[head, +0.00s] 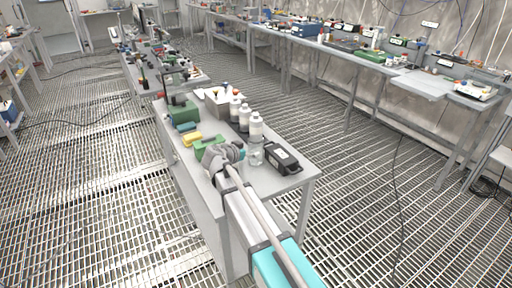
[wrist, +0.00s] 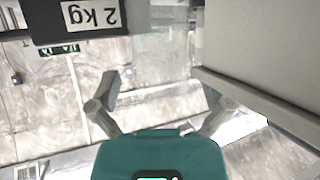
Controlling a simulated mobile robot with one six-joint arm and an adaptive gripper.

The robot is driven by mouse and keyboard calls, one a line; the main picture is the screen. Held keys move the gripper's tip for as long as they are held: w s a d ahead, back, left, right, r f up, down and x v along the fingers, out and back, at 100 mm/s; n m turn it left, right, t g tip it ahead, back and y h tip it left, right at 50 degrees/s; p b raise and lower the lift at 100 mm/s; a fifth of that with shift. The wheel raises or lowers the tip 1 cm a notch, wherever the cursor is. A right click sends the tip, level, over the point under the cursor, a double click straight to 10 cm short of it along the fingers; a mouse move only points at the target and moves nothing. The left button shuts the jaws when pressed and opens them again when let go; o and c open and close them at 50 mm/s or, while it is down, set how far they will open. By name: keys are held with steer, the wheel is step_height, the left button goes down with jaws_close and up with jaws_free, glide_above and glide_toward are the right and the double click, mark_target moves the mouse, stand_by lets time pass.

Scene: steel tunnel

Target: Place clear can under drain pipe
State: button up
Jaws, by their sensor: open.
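A clear can (head: 256,157) stands on the near bench, just in front of a white-capped bottle. My gripper (head: 236,153) is close to its left side in the head view. In the wrist view my gripper (wrist: 160,88) is open, its two fingers spread apart. A see-through shape, which looks like the clear can (wrist: 162,45), shows beyond and between the fingertips. Nothing is visibly held. I cannot make out a drain pipe for certain in either view.
A black block (head: 283,160) lies right of the can; its "2 kg" label (wrist: 92,13) shows upside down in the wrist view. White bottles (head: 244,116) stand behind. Green blocks (head: 208,144) and a yellow block (head: 191,139) lie left. The bench's front right corner (head: 300,180) is clear.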

steer(key=p+v, duration=0.2)
steer(key=v, duration=0.5)
steer(key=shift+s, duration=0.1)
stand_by(0.5)
